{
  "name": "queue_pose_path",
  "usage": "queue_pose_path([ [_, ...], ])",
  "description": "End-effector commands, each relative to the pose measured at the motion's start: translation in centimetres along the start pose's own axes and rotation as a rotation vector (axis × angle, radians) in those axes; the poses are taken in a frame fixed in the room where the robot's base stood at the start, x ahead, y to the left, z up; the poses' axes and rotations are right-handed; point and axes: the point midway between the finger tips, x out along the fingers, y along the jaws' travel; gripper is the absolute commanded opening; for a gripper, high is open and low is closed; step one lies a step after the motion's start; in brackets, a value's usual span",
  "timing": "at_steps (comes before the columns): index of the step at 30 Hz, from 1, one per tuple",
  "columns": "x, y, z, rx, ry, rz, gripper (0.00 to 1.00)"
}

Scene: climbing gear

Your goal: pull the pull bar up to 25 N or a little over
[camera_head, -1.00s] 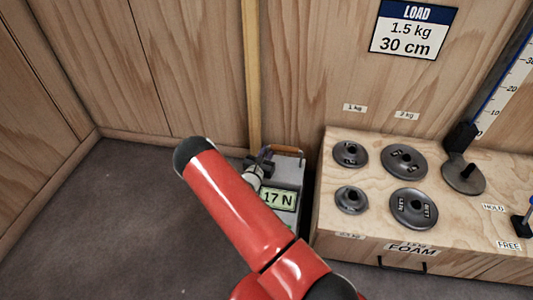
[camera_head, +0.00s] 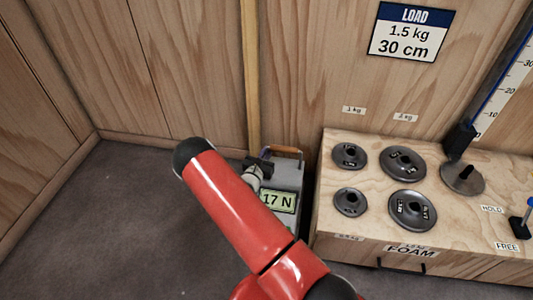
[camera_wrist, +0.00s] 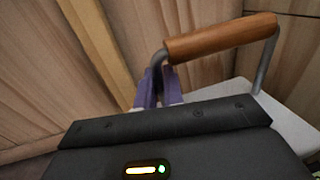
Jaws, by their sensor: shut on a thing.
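The pull bar (camera_head: 286,150) is a brown wooden handle on bent metal ends, at the top of a grey box by the back wall. In the wrist view the wooden bar (camera_wrist: 222,37) runs across the upper right, slightly tilted. My gripper (camera_wrist: 158,82) has purple fingers shut at the bar's left metal end; the exact contact is partly hidden. In the head view my gripper (camera_head: 260,168) is at the bar's left side. The green display (camera_head: 278,201) on the box reads 17 N; its left edge is behind my red arm.
A wooden block (camera_head: 450,222) stands right of the box, with several dark weight discs on top and a FOAM label on its front. A wooden strip (camera_head: 250,75) runs up the wall behind my gripper. The dark floor (camera_head: 110,220) at left is clear.

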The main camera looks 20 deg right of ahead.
Motion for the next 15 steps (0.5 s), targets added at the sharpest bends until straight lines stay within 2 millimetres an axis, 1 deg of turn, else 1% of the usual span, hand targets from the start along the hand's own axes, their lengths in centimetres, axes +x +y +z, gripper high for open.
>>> queue_pose_path([
  [15,0.02,0.04,1.01,0.001,-0.003,0.0,0.0],
])
